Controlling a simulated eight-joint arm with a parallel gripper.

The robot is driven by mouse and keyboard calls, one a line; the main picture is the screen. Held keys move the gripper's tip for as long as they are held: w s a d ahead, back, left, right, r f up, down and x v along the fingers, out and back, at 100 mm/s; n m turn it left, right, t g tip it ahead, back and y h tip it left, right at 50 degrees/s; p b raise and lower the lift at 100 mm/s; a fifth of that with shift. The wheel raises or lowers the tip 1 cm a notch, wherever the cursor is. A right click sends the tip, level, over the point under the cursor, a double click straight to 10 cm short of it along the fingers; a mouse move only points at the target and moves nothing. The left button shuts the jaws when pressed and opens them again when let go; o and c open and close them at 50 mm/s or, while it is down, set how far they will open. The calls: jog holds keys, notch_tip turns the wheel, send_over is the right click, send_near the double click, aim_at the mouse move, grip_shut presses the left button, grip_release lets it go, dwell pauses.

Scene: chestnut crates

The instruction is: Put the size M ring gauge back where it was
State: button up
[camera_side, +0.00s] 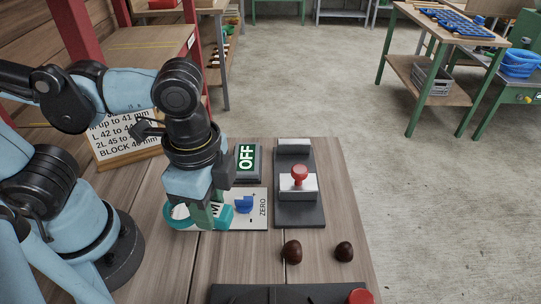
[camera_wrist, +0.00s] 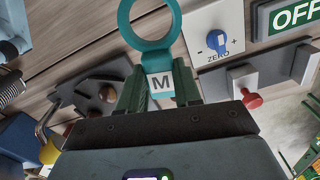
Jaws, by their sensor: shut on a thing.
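The size M ring gauge is a teal ring with a flat tab that carries a white label with a black M. In the wrist view the ring gauge (camera_wrist: 153,48) points away from me, its tab between my two green fingers. My gripper (camera_wrist: 160,88) is shut on this tab. In the side view my gripper (camera_side: 208,214) points down over the white ZERO panel (camera_side: 262,222), and the ring gauge (camera_side: 180,220) lies flat at the panel's left end. I cannot tell whether it touches the panel. My gripper hides part of the tab and label there.
A blue knob (camera_side: 244,204) stands on the panel, right of my gripper. Behind is an OFF display (camera_side: 246,162). A dark stand with a red knob (camera_side: 299,172) is at right. Two chestnuts (camera_side: 291,251) lie in front. A size sign (camera_side: 125,143) stands behind left.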

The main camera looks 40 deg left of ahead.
jog(key=shift+s+d+f+m, duration=0.1)
jog(key=shift+s+f+m, duration=0.35)
jog(key=shift+f, duration=1.15)
jog(key=shift+s+d+f+m, duration=0.15)
jog(key=shift+s+f, duration=0.4)
jog(key=shift+f, duration=1.05)
jog(key=shift+s+f+m, duration=0.4)
jog(key=shift+s+f, duration=0.1)
jog(key=shift+f, duration=1.1)
jog(key=shift+f, duration=0.1)
jog(key=o, duration=0.9)
jog(key=shift+o, duration=0.2)
jog(key=shift+r, duration=6.05)
jog(key=w+a+n+t, duration=0.7)
jog(key=w+a+n, duration=0.6)
jog(key=w+a, duration=0.1)
jog(key=shift+w+a+r+n, duration=0.3)
jog(key=shift+w+a+r, duration=0.1)
jog(key=shift+w, duration=0.1)
